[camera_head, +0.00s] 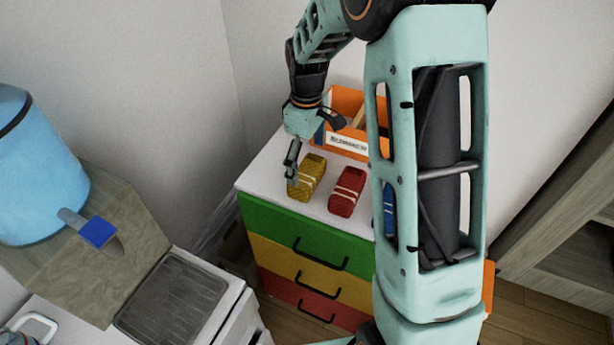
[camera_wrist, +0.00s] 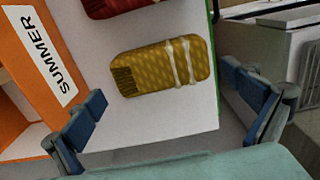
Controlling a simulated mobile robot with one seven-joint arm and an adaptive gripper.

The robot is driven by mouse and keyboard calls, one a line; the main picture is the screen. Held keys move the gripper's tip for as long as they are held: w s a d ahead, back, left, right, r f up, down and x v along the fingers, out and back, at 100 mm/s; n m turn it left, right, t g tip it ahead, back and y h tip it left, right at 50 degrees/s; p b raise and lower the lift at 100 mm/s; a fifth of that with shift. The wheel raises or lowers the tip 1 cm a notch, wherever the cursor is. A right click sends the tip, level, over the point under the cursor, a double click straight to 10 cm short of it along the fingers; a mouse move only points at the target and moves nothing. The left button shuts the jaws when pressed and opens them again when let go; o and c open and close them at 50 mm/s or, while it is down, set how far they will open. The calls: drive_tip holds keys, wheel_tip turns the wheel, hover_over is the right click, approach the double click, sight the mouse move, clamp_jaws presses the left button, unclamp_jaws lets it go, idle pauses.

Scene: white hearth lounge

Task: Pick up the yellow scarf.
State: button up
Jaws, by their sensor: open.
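The yellow scarf (camera_head: 308,176) lies folded on the white top of a drawer cabinet, near its left end in the head view. It is knitted, with pale stripes near one end. In the wrist view the yellow scarf (camera_wrist: 160,67) lies ahead of the fingers, with none of it hidden. My gripper (camera_head: 292,170) is just left of the scarf in the head view. In the wrist view my gripper (camera_wrist: 168,110) has its blue-padded fingers spread wide, with nothing between them. I cannot tell its exact height above the top.
A red scarf (camera_head: 347,192) lies right of the yellow one. An orange box (camera_head: 347,139), labelled SUMMER in the wrist view, stands behind them. The cabinet (camera_head: 278,223) has green, yellow and red drawers. A blue item (camera_head: 389,207) shows partly behind my arm.

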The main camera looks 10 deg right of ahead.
sight(307, 170)
wheel_tip(307, 170, down, 4)
drive_tip(key=shift+s+f, duration=0.1)
drive_tip(key=shift+f, duration=0.15)
drive_tip(key=c, duration=0.9)
drive_tip(key=shift+r, duration=0.1)
